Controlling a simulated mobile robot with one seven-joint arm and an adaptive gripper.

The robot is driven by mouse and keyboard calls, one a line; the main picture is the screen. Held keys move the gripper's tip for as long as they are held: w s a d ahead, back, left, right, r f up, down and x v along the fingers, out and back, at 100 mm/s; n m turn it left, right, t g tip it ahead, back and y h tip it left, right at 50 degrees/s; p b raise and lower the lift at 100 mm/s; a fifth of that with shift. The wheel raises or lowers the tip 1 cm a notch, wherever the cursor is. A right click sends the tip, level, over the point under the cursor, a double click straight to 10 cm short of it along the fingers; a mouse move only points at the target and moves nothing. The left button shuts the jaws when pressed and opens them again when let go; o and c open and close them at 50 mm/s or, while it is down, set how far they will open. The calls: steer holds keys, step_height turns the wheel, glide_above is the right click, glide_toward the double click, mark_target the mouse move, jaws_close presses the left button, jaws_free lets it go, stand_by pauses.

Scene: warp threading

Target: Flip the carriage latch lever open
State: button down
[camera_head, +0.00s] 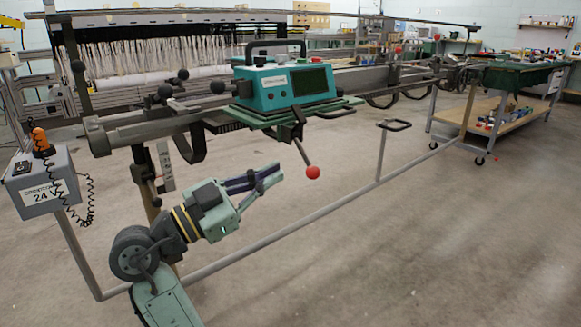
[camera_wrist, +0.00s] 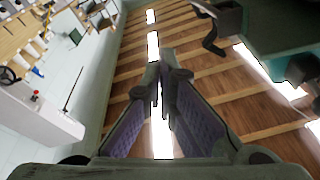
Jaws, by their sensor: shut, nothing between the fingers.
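The teal carriage box (camera_head: 284,86) sits on the long grey rail, with a black handle on top. Its latch lever (camera_head: 302,152) hangs down from a dark bracket under the carriage, slanting down to the right and ending in a red ball (camera_head: 313,172). My gripper (camera_head: 277,170) is shut and empty, to the left of the red ball and apart from it in the head view. In the wrist view my gripper's fingertips (camera_wrist: 162,70) meet. I cannot make out the lever or its red ball in the wrist view.
The grey rail (camera_head: 353,80) runs across above my arm. A grey control box (camera_head: 42,183) with a coiled cord stands at the left. A wheeled workbench (camera_head: 508,113) stands far right. The floor in front is clear.

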steer(key=shift+v, duration=1.5)
